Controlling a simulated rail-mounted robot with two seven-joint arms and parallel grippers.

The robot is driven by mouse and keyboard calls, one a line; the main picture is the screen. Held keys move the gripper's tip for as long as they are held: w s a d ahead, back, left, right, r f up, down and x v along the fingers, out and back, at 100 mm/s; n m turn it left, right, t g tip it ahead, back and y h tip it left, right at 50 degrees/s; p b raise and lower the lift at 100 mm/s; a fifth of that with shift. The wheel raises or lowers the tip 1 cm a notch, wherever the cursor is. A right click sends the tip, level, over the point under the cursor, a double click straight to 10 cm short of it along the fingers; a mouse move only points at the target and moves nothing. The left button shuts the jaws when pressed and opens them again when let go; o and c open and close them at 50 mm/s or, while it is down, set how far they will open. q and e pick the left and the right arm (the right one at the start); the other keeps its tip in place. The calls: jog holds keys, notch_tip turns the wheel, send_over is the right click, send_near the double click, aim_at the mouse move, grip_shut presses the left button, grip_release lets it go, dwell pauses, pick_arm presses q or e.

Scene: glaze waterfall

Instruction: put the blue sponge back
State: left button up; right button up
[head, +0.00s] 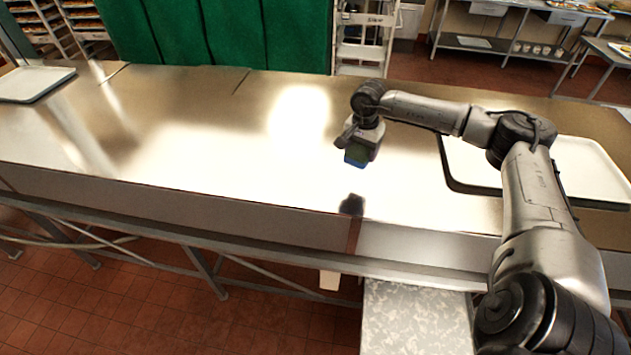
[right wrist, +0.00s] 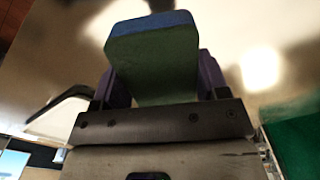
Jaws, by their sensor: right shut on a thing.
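The blue sponge (head: 355,160) is held by my right gripper (head: 360,150) above the shiny metal counter in the head view. It looks blue at its lower end and green on its broad face. In the right wrist view the sponge (right wrist: 155,60) sits between the two dark fingers of the right gripper (right wrist: 158,85), which are shut on it. Its far end shows a blue edge. A dark reflection shows on the counter's front below it. My left gripper is not in view.
The metal counter (head: 220,125) is mostly bare around the sponge. A white tray (head: 590,170) lies to the right, partly behind my arm. Another white tray (head: 35,83) is at the far left. A speckled grey surface (head: 415,320) stands below the counter's front. Green curtains (head: 220,35) hang behind.

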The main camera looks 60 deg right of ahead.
jog(key=p, duration=0.4)
send_over(321, 187)
jog(key=f, duration=0.6)
jog(key=shift+s+d, duration=0.25)
jog(key=shift+w+a+f, duration=0.25)
jog(key=shift+w+f, duration=0.05)
jog(key=shift+a+f+p, duration=0.1)
jog(key=shift+f+p, duration=0.45)
jog(key=shift+f, duration=1.5)
jog(key=shift+f, duration=0.15)
jog(key=o, duration=0.9)
